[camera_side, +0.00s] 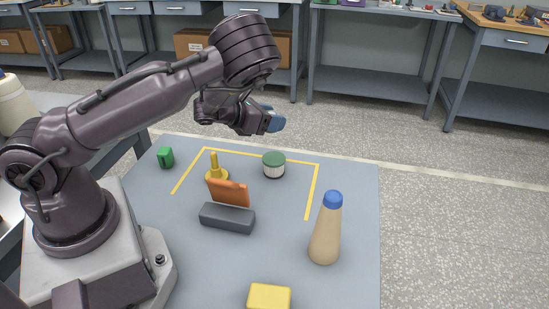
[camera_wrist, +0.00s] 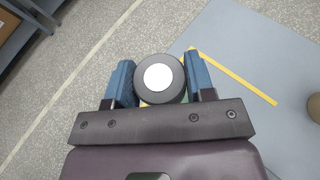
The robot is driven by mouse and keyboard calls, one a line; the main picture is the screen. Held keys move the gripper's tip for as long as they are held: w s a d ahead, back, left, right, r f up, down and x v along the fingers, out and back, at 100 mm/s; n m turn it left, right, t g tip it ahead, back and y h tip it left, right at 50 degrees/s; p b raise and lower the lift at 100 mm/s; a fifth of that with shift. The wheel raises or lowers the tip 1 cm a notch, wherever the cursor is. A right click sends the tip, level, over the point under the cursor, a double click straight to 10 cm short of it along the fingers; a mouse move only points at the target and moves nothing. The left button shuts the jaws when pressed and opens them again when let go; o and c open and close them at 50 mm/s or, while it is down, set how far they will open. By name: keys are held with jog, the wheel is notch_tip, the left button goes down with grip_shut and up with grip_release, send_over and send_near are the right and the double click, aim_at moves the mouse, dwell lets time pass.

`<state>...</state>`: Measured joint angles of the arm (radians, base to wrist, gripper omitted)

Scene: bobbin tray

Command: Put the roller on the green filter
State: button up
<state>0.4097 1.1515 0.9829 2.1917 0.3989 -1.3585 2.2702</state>
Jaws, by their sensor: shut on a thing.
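My gripper (camera_side: 272,121) is above the back of the mat, its blue fingers tilted. In the wrist view my gripper (camera_wrist: 160,72) is shut on the roller (camera_wrist: 158,77), a round dark piece with a white disc on its end, between the two fingers. In the side view the roller is mostly hidden by the fingers.
A yellow spindle (camera_side: 214,168) stands left of the filter, behind an orange plate (camera_side: 228,192) in a grey block (camera_side: 227,217). A green block (camera_side: 166,157) is at back left. A tan bottle (camera_side: 325,240) with blue cap and a yellow block (camera_side: 269,297) are in front.

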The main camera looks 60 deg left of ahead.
aim_at(274, 158)
jog(key=f, duration=0.1)
jog(key=d+f+h, duration=0.1)
jog(key=f+m, duration=0.1)
jog(key=shift+d+f, duration=0.1)
jog(key=shift+d, duration=0.2)
jog(key=shift+f, duration=2.25)
jog(key=shift+f, duration=0.15)
jog(key=o, duration=0.9)
